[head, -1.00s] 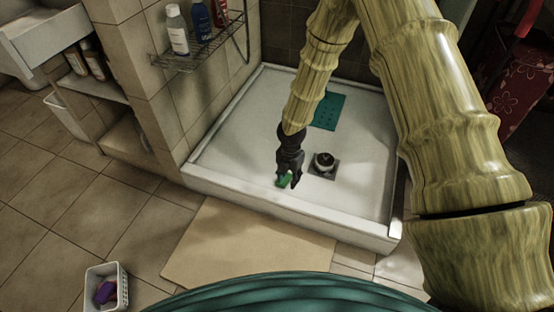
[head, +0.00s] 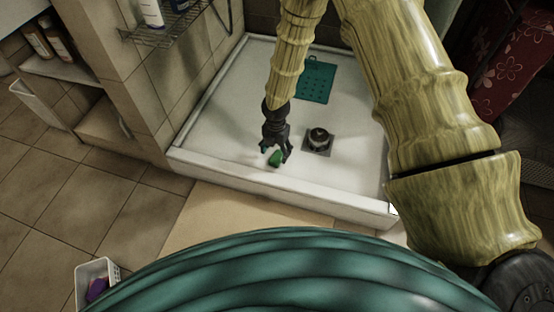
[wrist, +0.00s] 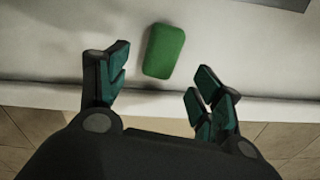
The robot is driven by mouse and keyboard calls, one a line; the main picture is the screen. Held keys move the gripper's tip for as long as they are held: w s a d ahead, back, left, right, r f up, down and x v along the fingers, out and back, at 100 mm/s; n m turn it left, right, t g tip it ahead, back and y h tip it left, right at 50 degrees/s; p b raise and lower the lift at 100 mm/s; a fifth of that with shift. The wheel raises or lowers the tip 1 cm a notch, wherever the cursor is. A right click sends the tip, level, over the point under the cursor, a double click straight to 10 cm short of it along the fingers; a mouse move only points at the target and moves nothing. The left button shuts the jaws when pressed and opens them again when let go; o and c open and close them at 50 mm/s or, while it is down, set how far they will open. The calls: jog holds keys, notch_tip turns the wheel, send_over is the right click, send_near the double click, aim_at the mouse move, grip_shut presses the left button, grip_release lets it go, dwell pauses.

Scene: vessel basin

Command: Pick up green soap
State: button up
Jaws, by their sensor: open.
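The green soap (head: 274,159) lies on the white floor of the shower basin, close to its front rim. In the wrist view the soap (wrist: 164,50) is a rounded green block, lying between the lines of the two fingers and a little beyond their tips, nearer the left finger. My gripper (head: 275,150) is just over the soap in the head view and hides part of it. In the wrist view my gripper (wrist: 158,92) has its fingers spread, with nothing between them. No contact with the soap shows.
The white basin (head: 290,188) has a raised front rim close to my gripper. A drain piece (head: 319,141) stands right of the soap, and a teal mat (head: 317,80) lies behind. A wire shelf (head: 165,36) hangs on the left wall. A white basket (head: 93,275) stands at lower left.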

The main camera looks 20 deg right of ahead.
aim_at(276, 158)
jog(key=shift+w+d+f+b, duration=0.1)
jog(key=shift+f+b, duration=1.3)
jog(key=shift+f, duration=0.95)
jog(key=shift+r, duration=0.1)
jog(key=c, duration=1.1)
